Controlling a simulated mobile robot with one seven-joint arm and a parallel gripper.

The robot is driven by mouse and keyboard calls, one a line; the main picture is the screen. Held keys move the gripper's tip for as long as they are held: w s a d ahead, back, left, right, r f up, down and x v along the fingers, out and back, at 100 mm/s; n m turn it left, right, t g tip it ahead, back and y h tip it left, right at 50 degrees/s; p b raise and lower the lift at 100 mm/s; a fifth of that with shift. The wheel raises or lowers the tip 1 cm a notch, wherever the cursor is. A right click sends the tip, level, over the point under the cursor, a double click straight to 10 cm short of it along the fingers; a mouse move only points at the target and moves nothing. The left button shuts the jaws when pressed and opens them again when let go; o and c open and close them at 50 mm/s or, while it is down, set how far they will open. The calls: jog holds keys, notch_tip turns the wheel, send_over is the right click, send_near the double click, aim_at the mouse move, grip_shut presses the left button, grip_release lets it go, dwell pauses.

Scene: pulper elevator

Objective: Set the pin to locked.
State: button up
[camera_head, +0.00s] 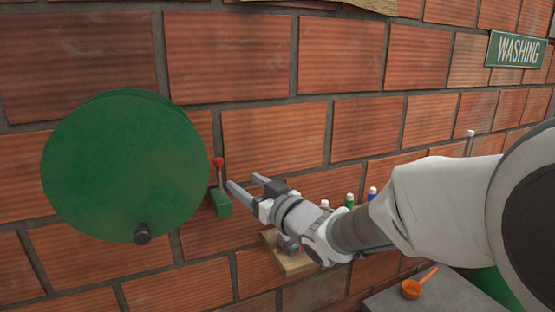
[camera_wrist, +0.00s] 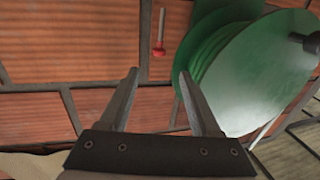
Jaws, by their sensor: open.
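The pin (camera_head: 218,174) is a thin grey rod with a red knob on top. It stands nearly upright in a small green block (camera_head: 221,204) on the brick wall, just right of a large green wheel (camera_head: 120,165) with a black knob. My gripper (camera_head: 243,182) is open and empty, just right of the pin, fingers pointing left toward it. In the wrist view the pin's red knob (camera_wrist: 158,52) shows beyond my fingertips (camera_wrist: 159,74), in line with the gap between them and apart from both. The wheel (camera_wrist: 255,70) is close to the right finger there. The block is not clear there.
A wooden shelf (camera_head: 289,263) sits below my gripper, with small capped bottles (camera_head: 349,200) behind my arm. An orange scoop (camera_head: 412,289) lies on a grey surface at the lower right.

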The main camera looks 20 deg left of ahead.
aim_at(221, 165)
jog(key=p+x, duration=0.3)
jog(key=x, duration=1.1)
jog(key=shift+w+a, duration=0.1)
jog(key=shift+w, duration=0.05)
grip_shut()
dwell(1.0)
